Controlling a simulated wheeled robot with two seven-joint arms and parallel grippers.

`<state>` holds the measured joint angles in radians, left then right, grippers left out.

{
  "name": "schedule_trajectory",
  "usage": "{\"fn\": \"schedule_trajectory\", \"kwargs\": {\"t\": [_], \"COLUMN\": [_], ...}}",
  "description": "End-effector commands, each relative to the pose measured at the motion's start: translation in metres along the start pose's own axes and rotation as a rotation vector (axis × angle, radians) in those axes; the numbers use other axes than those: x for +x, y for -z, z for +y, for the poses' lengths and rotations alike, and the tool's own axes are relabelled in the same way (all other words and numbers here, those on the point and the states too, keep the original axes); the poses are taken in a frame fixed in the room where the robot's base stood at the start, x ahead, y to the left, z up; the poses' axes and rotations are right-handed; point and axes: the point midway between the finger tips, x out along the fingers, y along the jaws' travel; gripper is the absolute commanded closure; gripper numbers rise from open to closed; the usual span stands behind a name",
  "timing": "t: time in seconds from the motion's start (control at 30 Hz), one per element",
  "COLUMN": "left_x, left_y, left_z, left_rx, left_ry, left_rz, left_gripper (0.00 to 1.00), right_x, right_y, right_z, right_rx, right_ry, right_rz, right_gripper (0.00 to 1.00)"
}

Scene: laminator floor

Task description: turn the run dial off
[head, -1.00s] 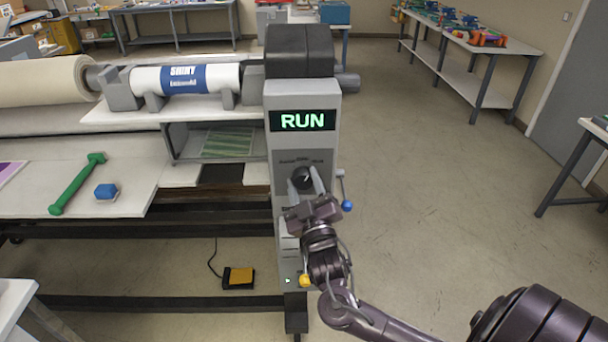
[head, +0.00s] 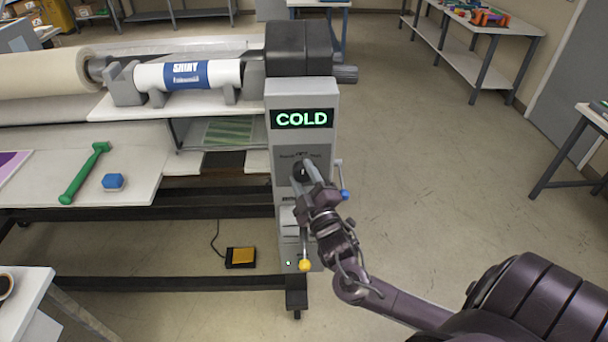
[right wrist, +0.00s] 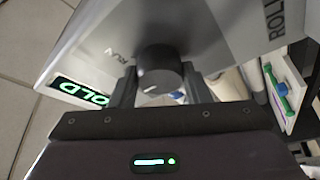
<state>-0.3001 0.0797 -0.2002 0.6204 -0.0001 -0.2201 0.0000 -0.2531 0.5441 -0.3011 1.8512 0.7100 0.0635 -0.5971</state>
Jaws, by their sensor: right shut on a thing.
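The run dial is a black round knob (right wrist: 160,72) with a white mark, on the grey control panel (head: 300,110) of the laminator. In the head view the dial (head: 301,172) is partly hidden by my gripper. The display (head: 302,118) above it reads COLD in green letters. My right gripper (head: 306,174) is shut on the dial, one finger on each side of it, as the right wrist view also shows. My left gripper is not in view.
A small blue-tipped lever (head: 343,193) is close beside the dial on the right, and a yellow-knobbed lever (head: 305,265) is lower on the panel.

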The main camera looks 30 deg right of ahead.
Motion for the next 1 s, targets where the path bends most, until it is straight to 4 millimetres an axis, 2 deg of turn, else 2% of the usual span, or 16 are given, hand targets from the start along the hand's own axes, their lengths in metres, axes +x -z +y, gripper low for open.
{"fn": "schedule_trajectory", "kwargs": {"t": [0.23,0.27,0.4,0.73,0.87,1.0], "left_x": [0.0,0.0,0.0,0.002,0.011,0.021], "left_y": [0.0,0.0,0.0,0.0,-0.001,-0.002], "left_z": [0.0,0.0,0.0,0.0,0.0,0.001], "left_rx": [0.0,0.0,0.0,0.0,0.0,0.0], "left_ry": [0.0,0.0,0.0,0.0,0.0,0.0], "left_rz": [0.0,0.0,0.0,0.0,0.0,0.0], "left_gripper": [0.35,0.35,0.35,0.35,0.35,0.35], "right_x": [0.0,0.0,0.0,-0.004,-0.02,-0.045], "right_y": [0.0,0.0,0.0,-0.001,-0.002,-0.002], "right_z": [0.0,0.0,0.0,-0.001,-0.004,-0.004], "right_rx": [0.0,0.0,0.0,0.0,0.001,0.001], "right_ry": [0.0,-0.001,-0.001,0.001,0.003,0.003], "right_rz": [0.001,0.001,0.001,0.0,0.001,0.001], "right_gripper": [0.8,0.53,0.35,0.35,0.35,0.35]}}
